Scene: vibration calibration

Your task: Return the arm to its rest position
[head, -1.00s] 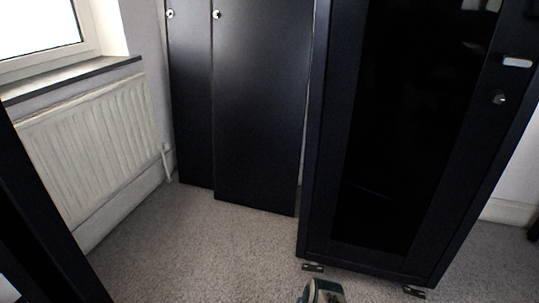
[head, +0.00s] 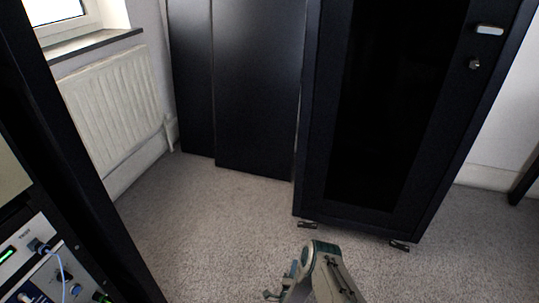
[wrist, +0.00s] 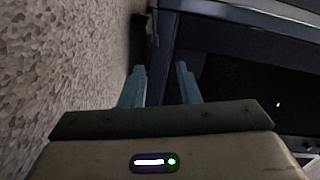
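My arm (head: 325,272) shows at the bottom of the head view, folded low in front of the black cabinet. In the wrist view my gripper (wrist: 160,88) has two blue fingers standing apart with nothing between them. It is open and empty. The fingers point toward a dark frame.
A black cabinet (head: 312,130) with a dark door stands ahead on small feet. Black panels (head: 255,90) and a white radiator (head: 112,100) are further left. An equipment rack (head: 75,170) is close at left. Grey carpet (head: 200,215) between them is clear.

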